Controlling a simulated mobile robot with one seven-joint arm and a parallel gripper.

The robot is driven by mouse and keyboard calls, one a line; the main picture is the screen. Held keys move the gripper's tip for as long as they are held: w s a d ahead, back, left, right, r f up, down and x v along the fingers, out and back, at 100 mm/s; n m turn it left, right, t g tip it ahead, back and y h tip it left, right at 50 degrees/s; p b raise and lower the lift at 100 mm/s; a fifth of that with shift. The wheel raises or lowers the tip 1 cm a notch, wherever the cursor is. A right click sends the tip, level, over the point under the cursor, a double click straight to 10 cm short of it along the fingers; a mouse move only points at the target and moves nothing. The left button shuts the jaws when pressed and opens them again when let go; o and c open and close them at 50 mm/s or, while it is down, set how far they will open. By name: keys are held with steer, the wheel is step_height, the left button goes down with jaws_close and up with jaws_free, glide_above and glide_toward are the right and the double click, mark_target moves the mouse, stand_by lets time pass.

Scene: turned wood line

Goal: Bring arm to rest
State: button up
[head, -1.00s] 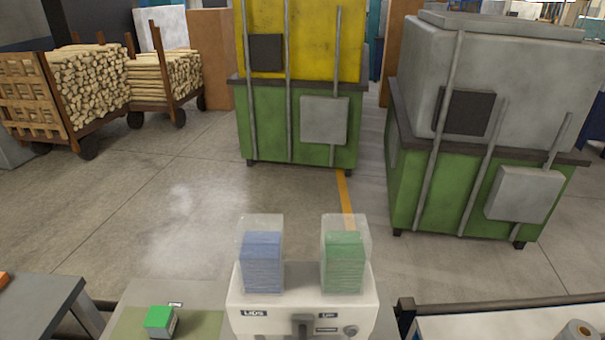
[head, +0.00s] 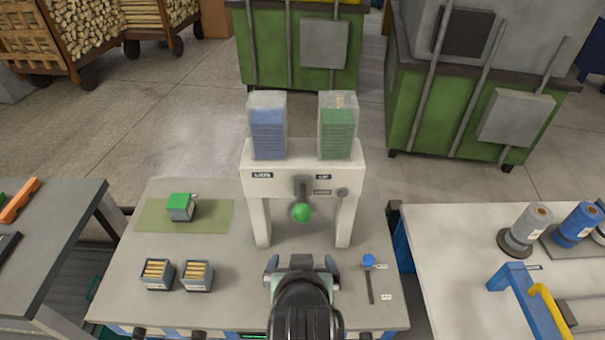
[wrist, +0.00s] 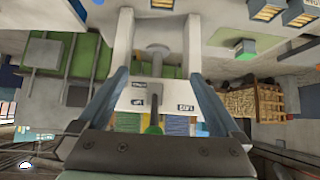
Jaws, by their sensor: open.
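My gripper (head: 302,264) is at the front middle of the grey worktable (head: 225,295), in front of the white lid machine (head: 260,182). Its jaws are apart with nothing seen between them. The machine's lever ends in a green knob (head: 301,212), which lies beyond the gripper in the head view. In the wrist view the scene is upside down. My open fingers (wrist: 158,85) frame the machine and its green knob (wrist: 153,130) there. My dark arm hides the front middle of the table.
A green-topped box (head: 180,207) sits on a green mat (head: 215,216). Two open boxes of sticks, one left (head: 157,274) and one right (head: 197,275), stand front left. A blue-headed tool (head: 369,264) lies right. Side tables stand left (head: 60,240) and right (head: 445,260).

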steer(key=w+r+t, duration=0.1)
steer(key=r, duration=0.2)
steer(key=w+r+t, duration=0.1)
steer(key=w+r, duration=0.1)
steer(key=r, duration=0.2)
steer(key=w+r+t+b, duration=0.1)
steer(key=r+t, duration=0.1)
steer(key=r, duration=0.2)
steer(key=shift+w, duration=0.25)
step_height(320, 180, up, 19)
steer(key=t+b, duration=0.2)
steer(key=t, duration=0.5)
step_height(320, 180, up, 11)
steer(key=t, duration=0.4)
glide_above(301, 214)
steer(key=s, duration=0.5)
steer(key=s+r+t, duration=0.3)
steer(key=s+r, duration=0.3)
steer(key=r, duration=0.1)
steer(key=shift+s+d+b, duration=0.15)
steer(key=shift+s+b, duration=0.05)
steer(key=shift+b, duration=0.25)
steer(key=shift+r, duration=0.1)
